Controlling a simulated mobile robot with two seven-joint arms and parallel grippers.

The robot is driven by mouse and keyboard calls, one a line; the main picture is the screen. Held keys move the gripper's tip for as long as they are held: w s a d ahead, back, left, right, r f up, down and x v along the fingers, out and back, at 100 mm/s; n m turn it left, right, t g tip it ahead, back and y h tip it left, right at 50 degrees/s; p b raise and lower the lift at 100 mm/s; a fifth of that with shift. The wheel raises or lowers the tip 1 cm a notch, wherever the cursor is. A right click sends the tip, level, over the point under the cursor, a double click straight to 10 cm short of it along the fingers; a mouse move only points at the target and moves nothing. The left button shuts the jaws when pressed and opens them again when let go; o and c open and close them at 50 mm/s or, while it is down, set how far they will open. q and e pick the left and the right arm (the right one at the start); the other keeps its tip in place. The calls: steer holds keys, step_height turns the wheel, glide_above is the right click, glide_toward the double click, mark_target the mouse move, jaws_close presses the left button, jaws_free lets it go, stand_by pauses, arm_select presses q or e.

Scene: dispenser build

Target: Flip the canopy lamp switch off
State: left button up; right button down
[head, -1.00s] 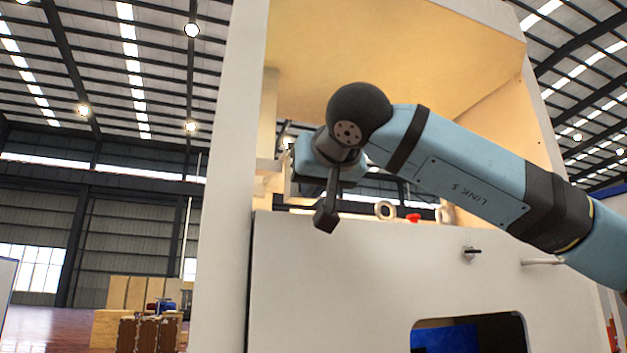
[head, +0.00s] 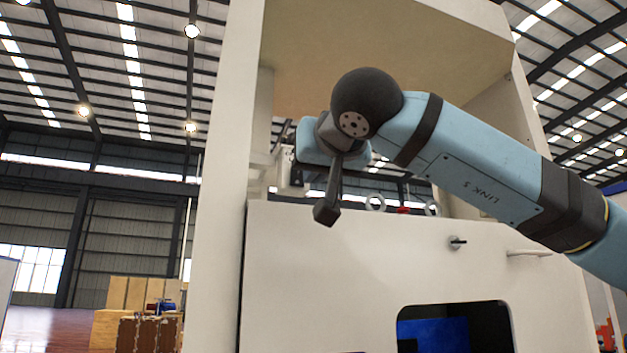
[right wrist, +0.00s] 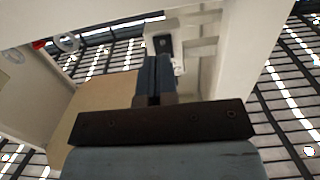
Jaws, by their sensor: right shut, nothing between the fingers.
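The canopy (head: 400,45) of the white machine has a dull beige underside, without a warm glow. In the right wrist view, the lamp switch (right wrist: 163,42) shows as a dark rocker on a pale box, just beyond the fingertips. My right gripper (right wrist: 156,72) is shut and empty, pointing at the switch box; I cannot tell whether it touches it. My left gripper is not in view.
The white front panel (head: 350,270) has a small knob (head: 457,243), a handle bar (head: 528,253) and a dark opening below. Rings and a red part (head: 403,210) sit along its top edge. A pale upright post (head: 222,180) stands left of the arm. Boxes stand far left.

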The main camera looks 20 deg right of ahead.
arm_select(q)
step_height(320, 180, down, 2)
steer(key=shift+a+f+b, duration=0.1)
steer(key=shift+b, duration=0.6)
arm_select(e)
steer(key=s, duration=0.8)
steer(key=shift+s+d, duration=0.15)
steer(key=shift+s, duration=0.1)
steer(key=shift+f, duration=0.15)
